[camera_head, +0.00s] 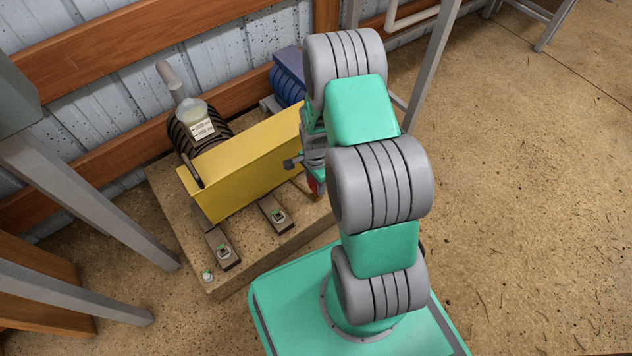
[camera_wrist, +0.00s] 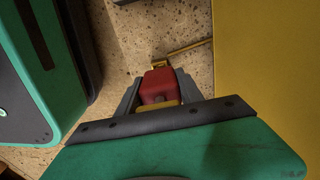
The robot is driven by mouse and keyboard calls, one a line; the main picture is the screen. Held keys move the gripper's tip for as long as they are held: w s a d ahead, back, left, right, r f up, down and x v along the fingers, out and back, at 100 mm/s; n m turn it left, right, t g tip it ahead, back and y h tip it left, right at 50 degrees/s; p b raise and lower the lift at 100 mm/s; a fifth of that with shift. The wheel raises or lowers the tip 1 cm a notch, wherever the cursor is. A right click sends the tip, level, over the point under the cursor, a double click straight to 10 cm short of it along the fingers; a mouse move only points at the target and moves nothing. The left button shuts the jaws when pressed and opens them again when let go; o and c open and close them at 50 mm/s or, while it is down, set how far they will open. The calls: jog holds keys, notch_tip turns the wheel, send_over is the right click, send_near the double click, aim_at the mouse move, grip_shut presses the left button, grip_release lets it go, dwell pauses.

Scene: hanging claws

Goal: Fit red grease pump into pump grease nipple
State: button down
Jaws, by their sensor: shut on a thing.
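The red grease pump (camera_wrist: 157,84) sits between the two dark fingers of my gripper (camera_wrist: 158,90) in the wrist view. A brass-coloured end points away from me, and a thin brass rod (camera_wrist: 188,48) extends right toward the yellow surface. In the head view only a small red part (camera_head: 317,186) shows beside my arm, by the right end of the yellow guard. The pump machine has a dark ribbed body (camera_head: 183,140) with a labelled clear cup (camera_head: 200,118) on top. I cannot pick out the grease nipple in either view.
The yellow guard (camera_head: 245,165) stands on a concrete plinth (camera_head: 245,258) with bolted feet (camera_head: 223,252) in front. A blue motor (camera_head: 288,80) is behind, partly hidden by my arm. Grey legs (camera_head: 75,190) stand at left. The floor at right (camera_head: 530,200) is open.

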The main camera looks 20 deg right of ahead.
jog(key=shift+f+b, duration=0.65)
jog(key=shift+f, duration=0.4)
jog(key=c, duration=0.7)
grip_release()
